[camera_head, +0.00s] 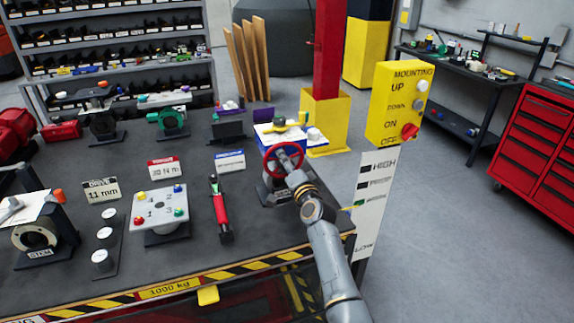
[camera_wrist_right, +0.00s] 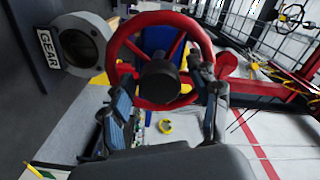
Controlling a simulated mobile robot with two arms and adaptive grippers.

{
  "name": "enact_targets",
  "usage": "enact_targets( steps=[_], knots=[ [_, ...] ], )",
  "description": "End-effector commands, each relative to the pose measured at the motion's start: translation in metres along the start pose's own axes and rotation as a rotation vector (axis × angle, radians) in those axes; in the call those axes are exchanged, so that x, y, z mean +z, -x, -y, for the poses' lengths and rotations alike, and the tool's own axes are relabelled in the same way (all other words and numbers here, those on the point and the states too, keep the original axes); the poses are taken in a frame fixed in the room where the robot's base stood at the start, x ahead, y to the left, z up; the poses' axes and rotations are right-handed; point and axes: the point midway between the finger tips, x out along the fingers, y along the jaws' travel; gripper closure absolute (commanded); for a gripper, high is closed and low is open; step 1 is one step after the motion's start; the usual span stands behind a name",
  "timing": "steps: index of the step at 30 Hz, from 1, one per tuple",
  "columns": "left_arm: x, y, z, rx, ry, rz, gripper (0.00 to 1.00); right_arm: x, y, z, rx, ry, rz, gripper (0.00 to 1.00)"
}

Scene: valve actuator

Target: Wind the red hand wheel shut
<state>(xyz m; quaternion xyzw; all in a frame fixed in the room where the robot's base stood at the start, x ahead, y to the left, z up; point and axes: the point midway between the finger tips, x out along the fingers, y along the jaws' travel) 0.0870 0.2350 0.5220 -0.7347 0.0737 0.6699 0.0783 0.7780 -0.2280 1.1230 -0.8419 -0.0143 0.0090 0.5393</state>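The red hand wheel (camera_head: 271,163) is on the valve actuator near the table's right edge, which has a blue and white housing with a yellow part on top. In the right wrist view the wheel (camera_wrist_right: 136,96) shows close up, with spokes and a dark round hub (camera_wrist_right: 159,82). My right gripper (camera_head: 294,179) is at the wheel's front. In the wrist view its two fingers (camera_wrist_right: 162,92) stand wide apart on either side of the hub, overlapping the rim; I cannot tell whether they touch it. My left gripper is not in view.
A red-handled tool (camera_head: 220,210) lies on the table left of the wheel, beside a numbered plate (camera_head: 159,207). A yellow control box (camera_head: 399,103) stands to the right. A round housing marked GEAR (camera_wrist_right: 82,46) is close to the wheel in the wrist view.

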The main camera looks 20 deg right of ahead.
Motion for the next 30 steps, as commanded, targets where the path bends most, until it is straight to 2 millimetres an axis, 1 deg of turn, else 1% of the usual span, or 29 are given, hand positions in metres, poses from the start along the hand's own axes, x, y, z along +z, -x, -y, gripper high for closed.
enact_targets(
  steps=[6, 11, 14, 21, 24, 27, 30],
  knots=[
    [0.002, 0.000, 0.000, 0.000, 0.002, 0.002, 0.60, 0.001, 0.002, 0.000, 0.000, 0.001, 0.001, 0.39],
    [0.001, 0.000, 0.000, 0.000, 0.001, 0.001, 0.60, 0.002, 0.016, -0.001, -0.001, -0.001, 0.001, 0.39],
    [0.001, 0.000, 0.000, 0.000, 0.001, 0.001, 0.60, 0.001, 0.032, -0.001, 0.001, 0.001, -0.001, 0.39],
    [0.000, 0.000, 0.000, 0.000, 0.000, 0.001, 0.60, 0.001, 0.078, -0.002, 0.002, 0.000, 0.000, 0.39],
    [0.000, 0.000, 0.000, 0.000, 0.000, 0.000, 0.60, 0.000, 0.094, -0.001, 0.002, 0.000, 0.000, 0.39],
    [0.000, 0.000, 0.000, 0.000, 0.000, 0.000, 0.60, 0.000, 0.107, -0.001, 0.001, 0.001, 0.000, 0.39],
    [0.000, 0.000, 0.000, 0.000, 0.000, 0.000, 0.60, 0.000, 0.115, -0.001, 0.001, 0.000, 0.000, 0.39]
  ],
)
